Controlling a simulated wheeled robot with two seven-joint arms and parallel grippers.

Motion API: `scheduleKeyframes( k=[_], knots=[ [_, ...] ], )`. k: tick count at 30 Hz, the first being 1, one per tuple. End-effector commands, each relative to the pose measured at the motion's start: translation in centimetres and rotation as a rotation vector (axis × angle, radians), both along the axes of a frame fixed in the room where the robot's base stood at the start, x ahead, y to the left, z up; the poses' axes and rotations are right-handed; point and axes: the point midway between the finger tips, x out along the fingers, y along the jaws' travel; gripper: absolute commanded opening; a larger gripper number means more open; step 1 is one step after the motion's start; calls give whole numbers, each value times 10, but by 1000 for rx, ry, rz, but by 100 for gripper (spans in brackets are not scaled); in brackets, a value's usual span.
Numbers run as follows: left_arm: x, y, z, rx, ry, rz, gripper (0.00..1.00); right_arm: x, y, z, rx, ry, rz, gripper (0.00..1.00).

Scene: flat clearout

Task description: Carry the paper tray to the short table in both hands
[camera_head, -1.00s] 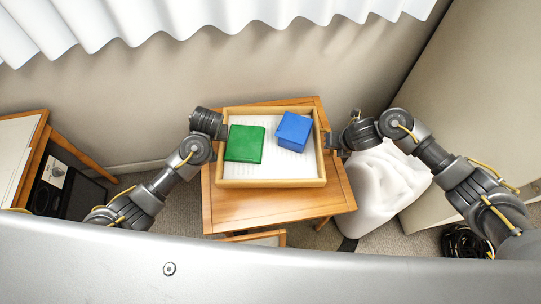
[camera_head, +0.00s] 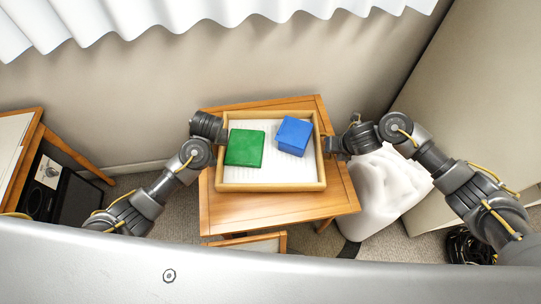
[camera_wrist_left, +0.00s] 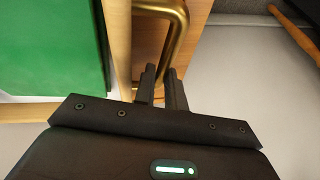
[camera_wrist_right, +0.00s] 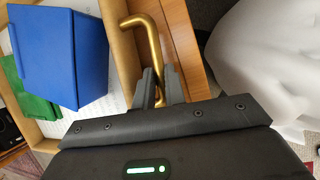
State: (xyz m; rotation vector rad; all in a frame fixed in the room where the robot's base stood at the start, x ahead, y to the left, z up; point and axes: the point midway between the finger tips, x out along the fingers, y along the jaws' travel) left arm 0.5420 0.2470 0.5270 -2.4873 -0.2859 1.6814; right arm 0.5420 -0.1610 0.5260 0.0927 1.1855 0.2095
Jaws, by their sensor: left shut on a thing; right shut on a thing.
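The paper tray (camera_head: 321,172) is a light wooden open box with white paper in its bottom, a green block (camera_head: 245,148) on the left and a blue block (camera_head: 293,136) on the right. It is over the wooden table (camera_head: 280,207); I cannot tell whether it touches the top. My left gripper (camera_wrist_left: 163,77) is shut on the tray's left brass handle (camera_wrist_left: 177,45). My right gripper (camera_wrist_right: 160,78) is shut on the right brass handle (camera_wrist_right: 154,38). The tray looks about level.
A second piece of wooden furniture (camera_head: 62,145) stands at the left, with a black box (camera_head: 60,195) beside it. A white lumpy object (camera_head: 372,190) is right of the table. A wall and white curtain (camera_head: 200,18) are behind. A tall pale panel (camera_head: 480,100) stands at the right.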

Motion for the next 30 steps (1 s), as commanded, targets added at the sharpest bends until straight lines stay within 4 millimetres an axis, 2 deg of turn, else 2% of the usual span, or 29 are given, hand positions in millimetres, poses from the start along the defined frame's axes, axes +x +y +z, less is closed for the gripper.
scheduleKeyframes(
  k=[6, 7, 11, 23, 30],
  knots=[
    [1, 0, -16, -1, -3, 0, 0, 1, 0, -16, 2, -4, -1, 0],
    [0, 0, -14, 0, 0, 0, 16, 0, 0, -13, 0, -1, 0, 16],
    [0, 0, -13, 0, 0, 0, 33, 0, 0, -13, 0, -1, 0, 33],
    [0, -1, -8, -1, -1, -3, 34, 0, 0, -8, 1, 0, -1, 34],
    [0, -1, 17, 0, -1, -1, 34, 0, 1, 17, 1, -1, 0, 34]
  ],
)
